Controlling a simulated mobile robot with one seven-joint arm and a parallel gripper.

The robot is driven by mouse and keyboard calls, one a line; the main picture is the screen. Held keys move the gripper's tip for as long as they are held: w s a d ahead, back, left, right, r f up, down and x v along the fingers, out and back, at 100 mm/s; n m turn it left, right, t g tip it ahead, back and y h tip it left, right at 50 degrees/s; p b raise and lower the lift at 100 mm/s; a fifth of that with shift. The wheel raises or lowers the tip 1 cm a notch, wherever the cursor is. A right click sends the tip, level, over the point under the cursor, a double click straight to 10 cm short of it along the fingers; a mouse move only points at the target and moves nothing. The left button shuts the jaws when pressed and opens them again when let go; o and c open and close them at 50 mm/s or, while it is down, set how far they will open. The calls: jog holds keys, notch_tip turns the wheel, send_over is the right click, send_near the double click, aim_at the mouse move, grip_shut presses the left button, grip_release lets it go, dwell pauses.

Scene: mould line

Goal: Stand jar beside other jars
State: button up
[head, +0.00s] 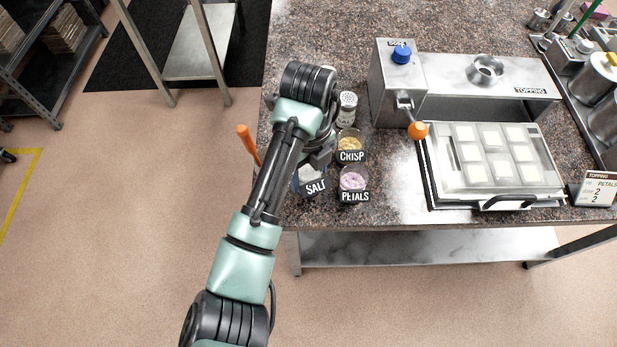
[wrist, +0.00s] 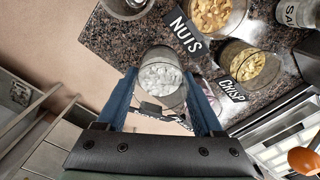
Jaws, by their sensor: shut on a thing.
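My gripper (wrist: 160,76) is shut on a clear glass jar of white flakes (wrist: 162,80), with one blue finger on each side. In the head view this salt jar (head: 312,186) shows its SALT label below my wrist, left of the petals jar (head: 353,181). I cannot tell whether its base touches the counter. The crisp jar (head: 350,146) stands behind the petals jar, and it also shows in the wrist view (wrist: 247,66). The nuts jar (wrist: 210,16) stands at the top of the wrist view. My arm hides part of the group in the head view.
A shaker with a metal lid (head: 347,108) stands behind the crisp jar. The topping machine (head: 460,85) and a tray of white squares (head: 492,165) are to the right. An orange handle (head: 247,143) rises at the counter's left edge.

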aim_at(309, 182)
jog(key=shift+f, duration=1.55)
jog(key=shift+f, duration=0.15)
jog(key=o, duration=1.4)
jog(key=shift+o, duration=0.2)
